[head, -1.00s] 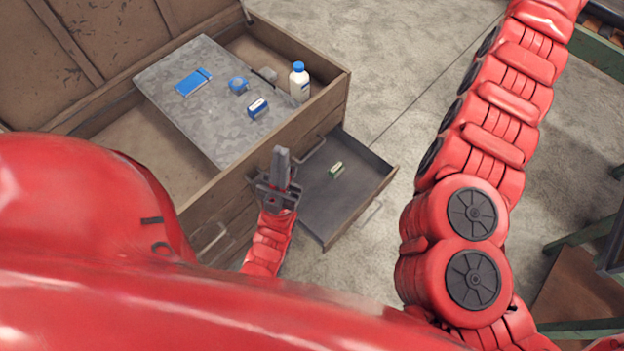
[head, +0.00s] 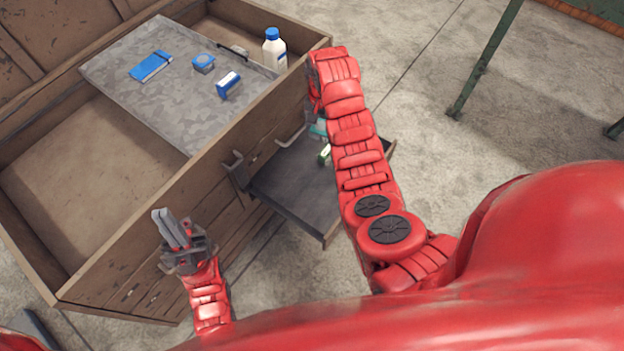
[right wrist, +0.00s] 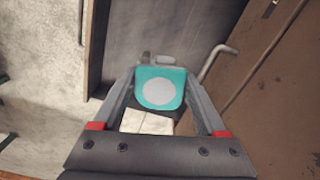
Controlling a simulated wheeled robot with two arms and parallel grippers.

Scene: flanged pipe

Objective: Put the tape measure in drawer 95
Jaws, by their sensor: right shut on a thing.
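The tape measure is teal with a white disc (right wrist: 160,92) in the right wrist view. My right gripper (right wrist: 160,80) is shut on it. In the head view a bit of teal (head: 318,128) shows beside my right arm, over the open drawer (head: 292,186); the right fingers are hidden there. The drawer is pulled out of the chest front. No number on it is readable. My left gripper (head: 174,229) is empty, its fingers together, in front of the chest's left part.
A small green and white object (head: 324,155) lies in the open drawer. On the chest's grey top panel (head: 130,95) are a blue notebook (head: 151,65), a blue round item (head: 203,63) and a blue and white box (head: 228,84). A white bottle (head: 274,50) stands behind.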

